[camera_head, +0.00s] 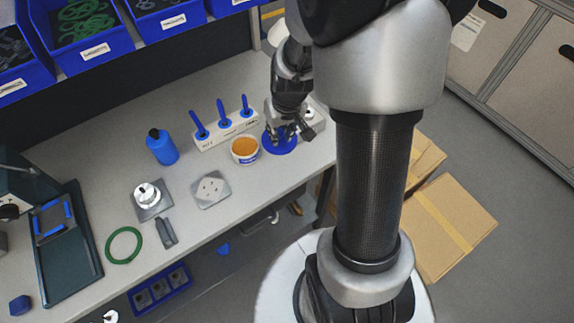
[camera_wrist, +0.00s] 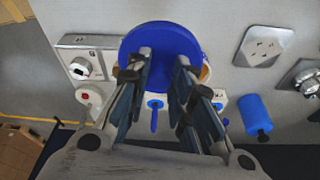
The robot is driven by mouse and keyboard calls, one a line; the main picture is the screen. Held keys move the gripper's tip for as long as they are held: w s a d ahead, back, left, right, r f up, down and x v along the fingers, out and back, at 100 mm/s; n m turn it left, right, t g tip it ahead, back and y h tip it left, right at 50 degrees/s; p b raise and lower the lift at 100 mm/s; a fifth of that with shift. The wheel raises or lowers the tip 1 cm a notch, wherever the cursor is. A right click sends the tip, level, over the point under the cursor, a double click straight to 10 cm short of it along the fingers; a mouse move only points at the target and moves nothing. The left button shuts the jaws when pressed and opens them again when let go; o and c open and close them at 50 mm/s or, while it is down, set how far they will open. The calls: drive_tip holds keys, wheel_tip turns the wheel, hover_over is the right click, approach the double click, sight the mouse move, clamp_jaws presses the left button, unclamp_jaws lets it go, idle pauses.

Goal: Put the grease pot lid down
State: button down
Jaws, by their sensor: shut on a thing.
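The grease pot lid (camera_head: 281,145) is a blue disc at the right end of the bench in the head view. It also fills the top middle of the wrist view (camera_wrist: 160,32). My gripper (camera_head: 288,131) is over the lid, and its two fingers (camera_wrist: 161,62) are shut on it. I cannot tell whether the lid touches the bench or hangs just above it. The grease pot (camera_head: 245,157), a white tub with orange-brown grease, stands open just left of the lid. In the wrist view the lid mostly hides the pot.
A pale rack (camera_head: 213,143) with several blue-handled tools stands behind the pot. A blue bottle (camera_head: 162,147) is left of it. A square metal plate (camera_head: 211,190) lies in front. A grey block (camera_wrist: 88,58) is close beside the lid. Bare bench (camera_head: 295,170) shows in front of it.

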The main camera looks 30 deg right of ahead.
drive_tip(key=b, duration=0.5)
hover_over(281, 167)
drive_tip(key=s, duration=0.1)
wheel_tip(281, 167, down, 10)
drive_tip(key=shift+a+f, duration=0.15)
drive_tip(key=shift+f, duration=0.1)
drive_tip(key=shift+f+b, duration=1.4)
drive_tip(key=shift+f, duration=0.9)
drive_tip(key=shift+f, duration=0.1)
drive_tip(key=shift+f, duration=0.15)
drive_tip(key=c, duration=1.4)
unclamp_jaws()
